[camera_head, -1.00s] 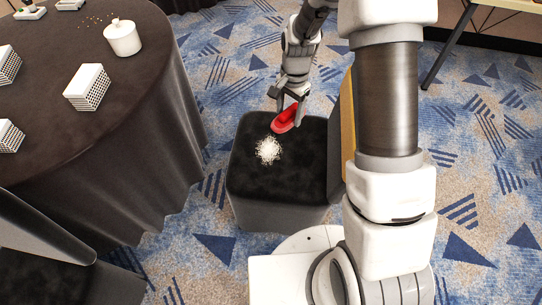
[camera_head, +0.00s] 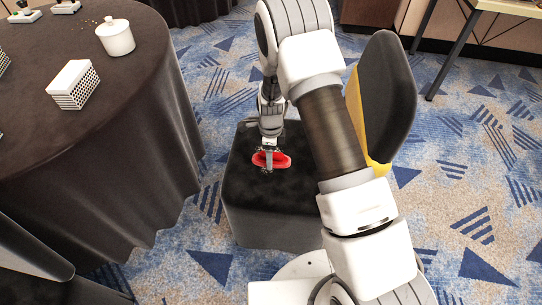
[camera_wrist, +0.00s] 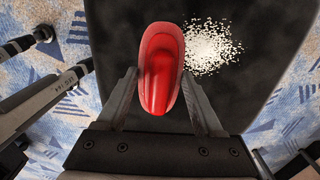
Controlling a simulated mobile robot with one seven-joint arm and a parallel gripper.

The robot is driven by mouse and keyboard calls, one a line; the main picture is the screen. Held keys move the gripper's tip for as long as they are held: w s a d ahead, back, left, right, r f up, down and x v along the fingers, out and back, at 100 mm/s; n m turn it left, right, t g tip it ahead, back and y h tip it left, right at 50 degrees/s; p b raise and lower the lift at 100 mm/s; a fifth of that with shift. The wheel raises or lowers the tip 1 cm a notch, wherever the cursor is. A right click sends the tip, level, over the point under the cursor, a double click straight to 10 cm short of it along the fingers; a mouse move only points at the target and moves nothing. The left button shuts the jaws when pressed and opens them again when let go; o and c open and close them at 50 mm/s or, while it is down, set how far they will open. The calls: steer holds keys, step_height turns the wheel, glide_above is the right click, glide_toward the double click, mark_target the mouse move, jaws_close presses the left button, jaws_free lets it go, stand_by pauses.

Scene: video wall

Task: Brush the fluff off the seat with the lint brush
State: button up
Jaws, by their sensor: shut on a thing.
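The red lint brush (camera_head: 281,161) is in my gripper (camera_head: 268,158), over the dark seat (camera_head: 240,190). The wrist view shows the brush (camera_wrist: 163,60) between the two fingers of my gripper (camera_wrist: 160,78), which is shut on it. The pale fluff (camera_wrist: 211,46) lies as a loose round patch on the seat, just right of the brush in the wrist view. I cannot tell whether the brush touches the seat.
The chair's backrest (camera_head: 388,90) stands at the seat's right, close to my arm. A round table with a dark cloth (camera_head: 130,150) stands left, holding a white lidded pot (camera_head: 116,38) and a stack of cards (camera_head: 73,84). Patterned carpet is clear around the seat.

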steer(key=b, duration=0.4)
glide_above(271, 173)
steer(key=shift+s+f, duration=0.15)
steer(key=shift+f, duration=2.65)
steer(key=shift+f+b, duration=0.5)
steer(key=shift+f, duration=0.5)
